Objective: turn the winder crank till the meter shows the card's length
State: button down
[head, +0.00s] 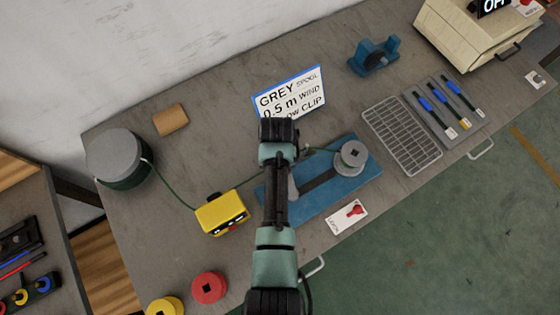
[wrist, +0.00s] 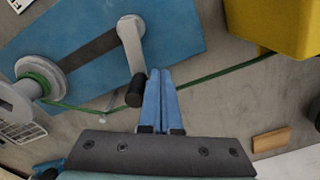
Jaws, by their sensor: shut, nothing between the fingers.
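The winder has a blue base (head: 325,195), which also shows in the wrist view (wrist: 185,35), with a grey take-up reel (head: 350,157) at one end. Its pale crank arm (wrist: 132,45) ends in a black knob (wrist: 136,90). My gripper (wrist: 160,72) is shut and empty, its blue fingers just right of the knob in the wrist view; I cannot tell whether they touch. The yellow meter (head: 222,213) sits left of the winder; its reading is too small to read. The card (head: 288,92) reads "GREY SPOOL, 0.5 m WIND" and a partly hidden "CLIP" line. My arm hides part of the winder.
A green cord (head: 175,188) runs from the large drum (head: 120,158) through the meter to the reel. A wire tray (head: 402,135) and a tool tray (head: 445,110) lie right. Red (head: 209,287) and yellow (head: 165,306) spools stand at the front left. A brown block (head: 170,119) lies behind.

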jog(key=shift+w+d, duration=0.5)
jog(key=shift+d, duration=0.35)
jog(key=shift+w+d+b, duration=0.25)
jog(key=shift+d+b, duration=0.05)
jog(key=shift+d, duration=0.2)
jog(key=shift+w+d, duration=0.1)
jog(key=shift+d, duration=0.2)
jog(key=shift+d, duration=0.9)
